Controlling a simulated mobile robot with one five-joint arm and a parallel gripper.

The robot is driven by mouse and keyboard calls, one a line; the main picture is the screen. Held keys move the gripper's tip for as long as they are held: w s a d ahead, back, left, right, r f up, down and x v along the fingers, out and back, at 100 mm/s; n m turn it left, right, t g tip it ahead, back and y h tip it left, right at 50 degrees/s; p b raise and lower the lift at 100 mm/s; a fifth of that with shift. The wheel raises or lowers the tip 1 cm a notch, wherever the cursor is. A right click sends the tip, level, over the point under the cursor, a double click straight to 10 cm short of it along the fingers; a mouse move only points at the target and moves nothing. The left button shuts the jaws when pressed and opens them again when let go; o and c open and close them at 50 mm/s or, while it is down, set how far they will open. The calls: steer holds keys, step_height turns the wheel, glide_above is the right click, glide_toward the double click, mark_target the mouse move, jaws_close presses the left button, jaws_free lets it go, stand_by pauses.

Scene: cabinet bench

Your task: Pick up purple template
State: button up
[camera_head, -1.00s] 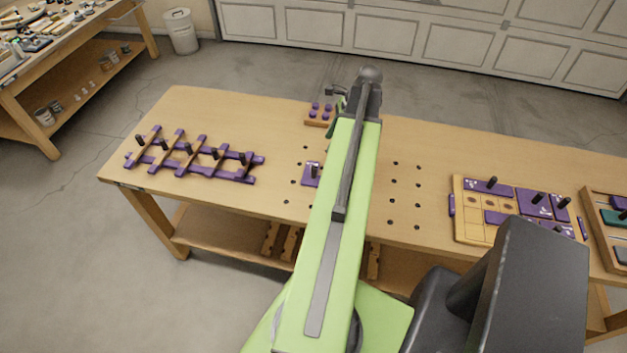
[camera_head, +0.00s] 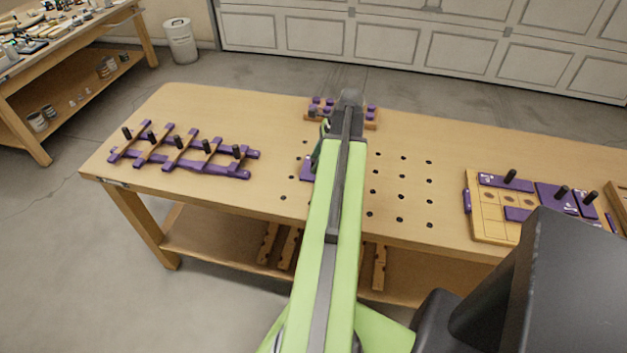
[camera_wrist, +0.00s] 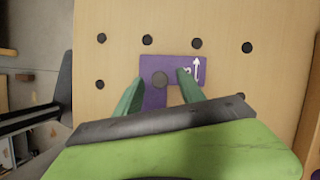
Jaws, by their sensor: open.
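The purple template (camera_wrist: 155,97) lies flat on the pegboard-like bench top in the wrist view, with a dark round knob and a white arrow mark. Its near part is hidden by my gripper. In the head view only its left part (camera_head: 306,170) shows beside my arm. My gripper (camera_wrist: 158,88) is open, with one green finger on each side of the knob. I cannot tell whether the fingers touch the template.
A purple and wood lattice with black pegs (camera_head: 180,150) lies at left. A wooden tray with purple pieces (camera_head: 490,228) lies at right. A block with purple pegs (camera_head: 312,116) stands behind. Bare bench with holes (camera_head: 415,190) lies right of my arm.

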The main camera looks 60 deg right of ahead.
steer(key=shift+x, duration=0.8)
steer(key=shift+r, duration=0.2)
jaws_close()
